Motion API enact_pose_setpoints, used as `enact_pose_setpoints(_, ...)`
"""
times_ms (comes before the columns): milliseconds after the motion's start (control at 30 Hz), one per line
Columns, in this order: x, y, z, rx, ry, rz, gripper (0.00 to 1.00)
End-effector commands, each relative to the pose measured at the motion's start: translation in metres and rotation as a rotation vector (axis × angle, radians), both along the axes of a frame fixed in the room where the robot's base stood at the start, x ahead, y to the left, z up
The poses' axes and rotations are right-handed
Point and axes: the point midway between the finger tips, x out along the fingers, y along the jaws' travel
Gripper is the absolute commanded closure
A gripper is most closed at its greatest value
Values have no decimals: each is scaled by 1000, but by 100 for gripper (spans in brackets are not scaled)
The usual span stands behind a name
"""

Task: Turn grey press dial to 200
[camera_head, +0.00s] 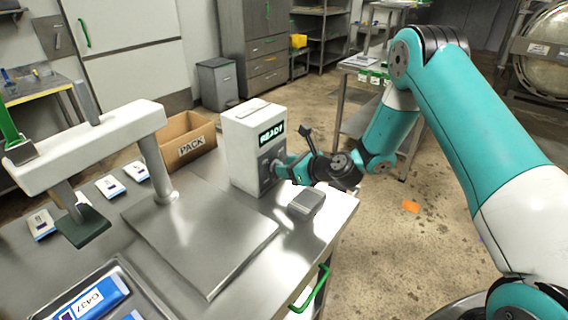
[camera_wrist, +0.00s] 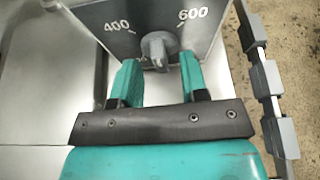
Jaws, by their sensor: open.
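The grey press dial (camera_wrist: 158,48) is on the face of a control box (camera_head: 243,140), with the numbers 400 and 600 readable beside it in the wrist view. Other marks near it are too small or hidden to read. In the wrist view my gripper (camera_wrist: 158,78) is open, with one teal finger on each side just in front of the dial, and it does not close on it. In the head view my gripper (camera_head: 283,168) reaches the box face from the right and hides the dial. The box display (camera_head: 271,133) reads READY.
A press with a white beam (camera_head: 95,130) and a flat metal plate (camera_head: 205,240) stands on the table left of the box. A cardboard PACK box (camera_head: 188,140) is behind. A small grey block (camera_head: 306,201) sits near my gripper. Open floor lies right of the table.

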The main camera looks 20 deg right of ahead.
Motion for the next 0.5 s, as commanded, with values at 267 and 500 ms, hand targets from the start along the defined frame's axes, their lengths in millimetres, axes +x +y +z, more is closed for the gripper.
enact_pose_setpoints(267, 12, 9, -6, -1, -1, -1, 60)
enact_pose_setpoints(500, 12, 9, -6, 0, 0, -1, 66)
